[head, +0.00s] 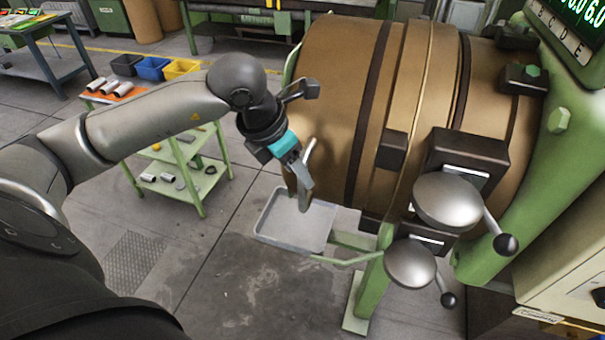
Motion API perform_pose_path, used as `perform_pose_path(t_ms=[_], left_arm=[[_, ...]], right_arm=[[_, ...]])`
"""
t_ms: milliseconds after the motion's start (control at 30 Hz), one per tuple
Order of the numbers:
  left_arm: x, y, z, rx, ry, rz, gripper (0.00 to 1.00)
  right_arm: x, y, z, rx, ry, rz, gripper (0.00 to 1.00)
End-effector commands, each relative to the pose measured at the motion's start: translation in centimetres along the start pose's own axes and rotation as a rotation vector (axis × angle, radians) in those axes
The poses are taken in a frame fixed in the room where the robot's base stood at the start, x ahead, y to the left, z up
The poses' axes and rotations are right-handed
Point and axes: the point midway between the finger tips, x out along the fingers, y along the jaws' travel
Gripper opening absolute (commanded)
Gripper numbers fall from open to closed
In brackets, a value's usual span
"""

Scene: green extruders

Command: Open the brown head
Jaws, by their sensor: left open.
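The brown head (330,75) is a large brown cylinder with dark bands, lying on its side on a green machine frame. My left arm reaches in from the left. My left gripper (303,170) is open and empty in front of the head's left end, with its fingers pointing down. I cannot tell whether a finger touches the head. A brown block-like clamp and dark brackets sit on the head's side. My right gripper is not in view.
A grey tray (296,222) hangs below the gripper on the green frame. Two round metal discs with black-knobbed levers (447,200) stand out at the right. A green cart (185,165) with metal parts stands behind my arm. The floor at the front is clear.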

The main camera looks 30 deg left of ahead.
Motion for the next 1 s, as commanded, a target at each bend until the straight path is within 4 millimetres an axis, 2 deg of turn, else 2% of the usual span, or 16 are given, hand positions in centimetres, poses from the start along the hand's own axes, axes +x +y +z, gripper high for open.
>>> perform_pose_path(t_ms=[100,233,633,1000], left_arm=[[1.9,-0.1,0.0,-0.001,0.001,-0.003,0.55],[3.2,-0.1,0.0,0.0,0.001,-0.003,0.55],[3.9,0.0,0.0,0.001,-0.001,0.0,0.53],[3.8,0.0,0.0,0.001,-0.001,0.0,0.12]], right_arm=[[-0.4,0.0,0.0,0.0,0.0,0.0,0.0],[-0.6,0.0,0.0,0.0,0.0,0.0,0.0],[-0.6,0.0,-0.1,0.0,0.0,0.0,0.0],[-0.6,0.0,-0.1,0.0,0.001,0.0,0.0]])
